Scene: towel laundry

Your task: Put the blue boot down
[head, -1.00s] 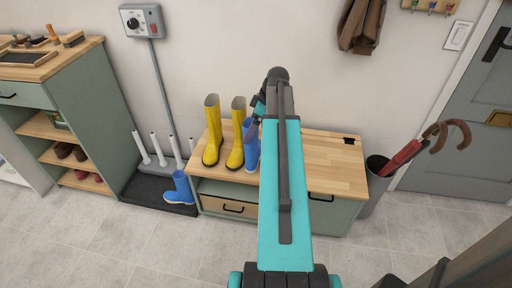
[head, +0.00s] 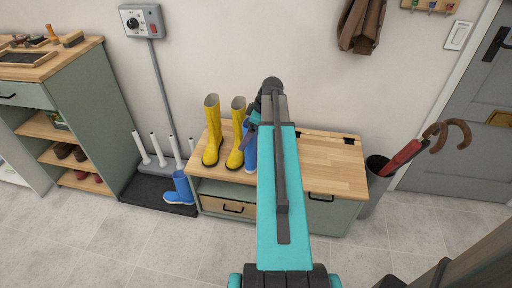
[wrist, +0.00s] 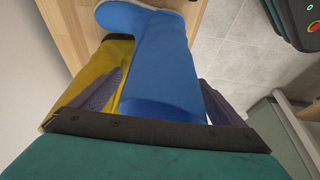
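A blue boot (head: 250,155) is at the bench, just right of two yellow boots, and my arm partly hides it. In the head view my gripper (head: 251,128) is just above the bench. I cannot tell whether the sole touches the wood.
The yellow boots (head: 213,135) (head: 236,140) stand on the bench top (head: 325,160), whose right part is clear. Another blue boot (head: 180,190) stands on a dark tray (head: 150,193) below white upright pegs. An umbrella bin (head: 377,180) is at the right.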

